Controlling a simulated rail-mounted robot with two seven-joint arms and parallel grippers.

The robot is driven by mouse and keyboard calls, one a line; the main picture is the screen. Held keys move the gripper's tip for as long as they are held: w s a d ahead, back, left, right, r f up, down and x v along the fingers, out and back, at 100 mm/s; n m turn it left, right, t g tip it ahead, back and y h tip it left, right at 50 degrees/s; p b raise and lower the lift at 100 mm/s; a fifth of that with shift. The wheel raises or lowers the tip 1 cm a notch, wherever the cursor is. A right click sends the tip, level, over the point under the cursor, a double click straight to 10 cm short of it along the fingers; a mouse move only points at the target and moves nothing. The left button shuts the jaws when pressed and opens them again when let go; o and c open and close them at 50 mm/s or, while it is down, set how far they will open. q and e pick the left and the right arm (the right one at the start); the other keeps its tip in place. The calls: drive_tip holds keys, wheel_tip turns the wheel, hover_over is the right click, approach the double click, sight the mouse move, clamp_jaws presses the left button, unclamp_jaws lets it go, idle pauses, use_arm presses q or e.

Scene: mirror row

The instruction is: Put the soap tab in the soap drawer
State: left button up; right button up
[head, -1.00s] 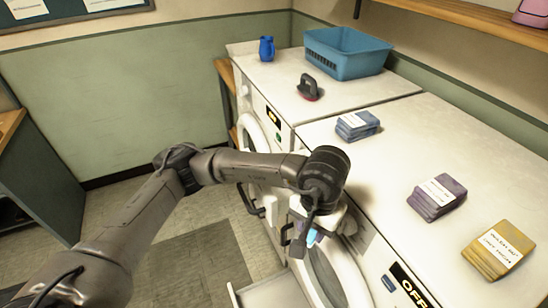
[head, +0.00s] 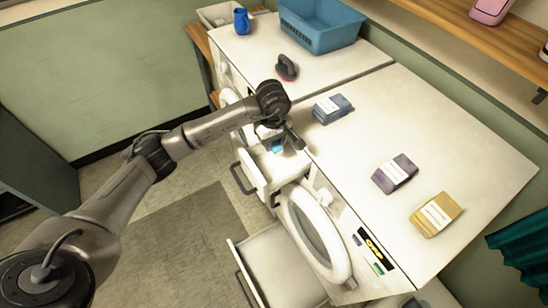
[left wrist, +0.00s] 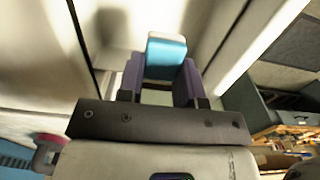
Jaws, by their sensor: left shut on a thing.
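The soap tab is a small blue and white block (head: 277,149). It also shows in the left wrist view (left wrist: 166,57), upright between the two purple-grey fingers. My left gripper (head: 275,143) is shut on it and holds it over the soap drawer (head: 285,168). This white drawer with a dark handle is pulled out of the nearer machine's upper front. In the left wrist view pale surfaces lie beyond the tab; I cannot tell how far below the tab the drawer floor is. My right gripper is not in view.
A round washer door (head: 316,232) and a lower open drawer (head: 285,262) stick out near the soap drawer. The machine top holds blue (head: 332,108), purple (head: 395,173) and yellow (head: 436,213) packets. A dark-handled brush (head: 286,67) and blue basket (head: 320,25) stand farther back.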

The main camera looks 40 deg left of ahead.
use_arm(q)
hover_over(273, 163)
wheel_tip(273, 163, down, 5)
drive_tip(key=shift+r+p, duration=0.1)
drive_tip(key=shift+p, duration=0.3)
wheel_tip(273, 163, down, 3)
drive_tip(key=shift+f+p, duration=0.15)
drive_tip(key=shift+p, duration=0.3)
drive_tip(key=shift+f, duration=0.25)
drive_tip(key=shift+f, duration=0.15)
drive_tip(key=o, duration=0.9)
